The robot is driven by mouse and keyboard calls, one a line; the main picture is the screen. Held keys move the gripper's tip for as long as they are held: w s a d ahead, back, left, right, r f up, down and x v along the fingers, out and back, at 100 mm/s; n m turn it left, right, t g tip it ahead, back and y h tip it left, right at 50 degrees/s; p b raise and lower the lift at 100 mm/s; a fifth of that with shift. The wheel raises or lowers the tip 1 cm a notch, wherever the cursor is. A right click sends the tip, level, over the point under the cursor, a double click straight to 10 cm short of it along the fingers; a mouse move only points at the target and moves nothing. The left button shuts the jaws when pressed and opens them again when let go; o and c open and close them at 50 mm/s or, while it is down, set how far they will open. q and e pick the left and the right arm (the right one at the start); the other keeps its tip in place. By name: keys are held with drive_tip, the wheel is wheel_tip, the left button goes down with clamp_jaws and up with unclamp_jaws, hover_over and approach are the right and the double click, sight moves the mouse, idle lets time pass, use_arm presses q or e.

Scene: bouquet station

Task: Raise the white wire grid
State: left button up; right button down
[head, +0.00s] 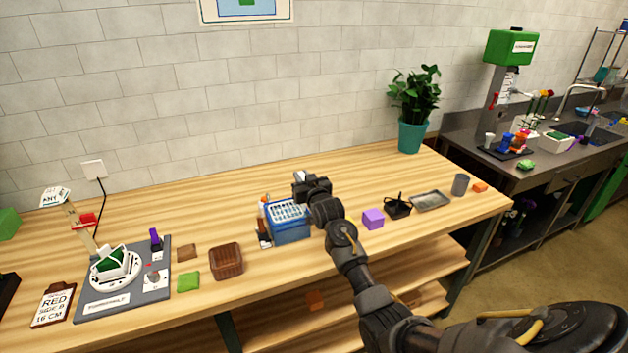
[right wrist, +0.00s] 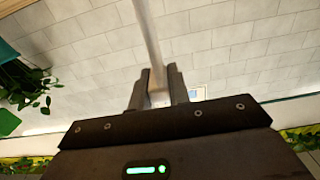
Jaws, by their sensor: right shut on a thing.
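The white wire grid (head: 288,212) shows as a pale, holed top on the blue bin (head: 291,233), left of the middle of the table in the head view. My right gripper (head: 300,178) is just above and right of the grid's far edge, pointing toward the wall. In the right wrist view its two jaws (right wrist: 159,88) are shut on a pale grey bar (right wrist: 147,32) that runs up out of the picture. I cannot tell whether this bar joins the grid. My forearm and gripper hide the right side of the bin. My left gripper is not in view.
A purple block (head: 373,219), a black pot (head: 397,207) and a grey tray (head: 430,200) lie to the right. A plant (head: 412,110) stands at the back. The table behind the bin looks clear.

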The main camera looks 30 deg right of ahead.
drive_tip(key=shift+r, duration=0.45)
drive_tip(key=c, duration=1.3)
unclamp_jaws()
drive_tip(key=shift+f, duration=0.1)
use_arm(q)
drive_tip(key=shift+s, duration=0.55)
use_arm(e)
drive_tip(key=shift+f, duration=0.1)
drive_tip(key=shift+s+f, duration=0.1)
drive_tip(key=shift+s, duration=0.1)
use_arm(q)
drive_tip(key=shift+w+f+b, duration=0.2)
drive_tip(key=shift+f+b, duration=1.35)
use_arm(e)
drive_tip(key=shift+s+a, duration=0.3)
drive_tip(key=shift+s, duration=1.4)
drive_tip(key=shift+s+a, duration=0.35)
drive_tip(key=shift+s, duration=1.35)
drive_tip(key=shift+s+a, duration=0.3)
drive_tip(key=shift+s, duration=1.4)
